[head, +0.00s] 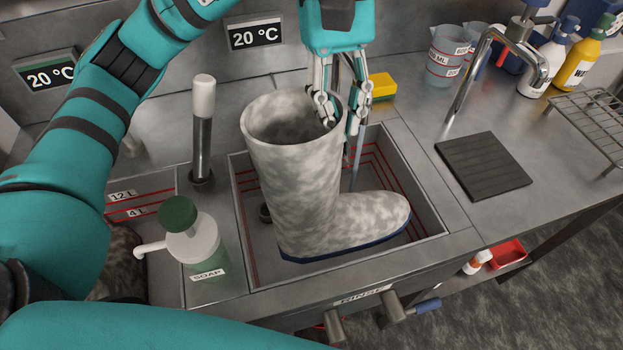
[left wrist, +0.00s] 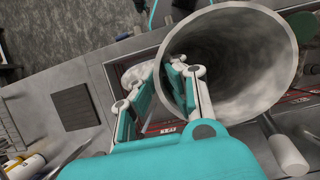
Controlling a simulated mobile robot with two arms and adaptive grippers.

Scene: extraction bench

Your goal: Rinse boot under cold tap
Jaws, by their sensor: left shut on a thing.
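The grey mottled boot (head: 285,190) stands upright in the rinse basin (head: 432,220), its toe pointing right and its dark blue sole low in the basin. My left gripper (head: 338,115) is shut on the right side of the boot's top rim, with fingers on both sides of the wall. The left wrist view shows the boot's open shaft (left wrist: 235,50) and the gripper (left wrist: 183,75) at its rim. A thin pale vertical streak (head: 357,155) shows behind the gripper; I cannot tell whether it is water. My right gripper is out of view.
A soap bottle (head: 193,240) stands left of the basin. A curved metal tap (head: 485,52), dark mat (head: 483,165), wire rack (head: 595,115) and yellow sponge (head: 382,86) are around the right and back. Valve handles, one blue (head: 427,305), stick out at the front.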

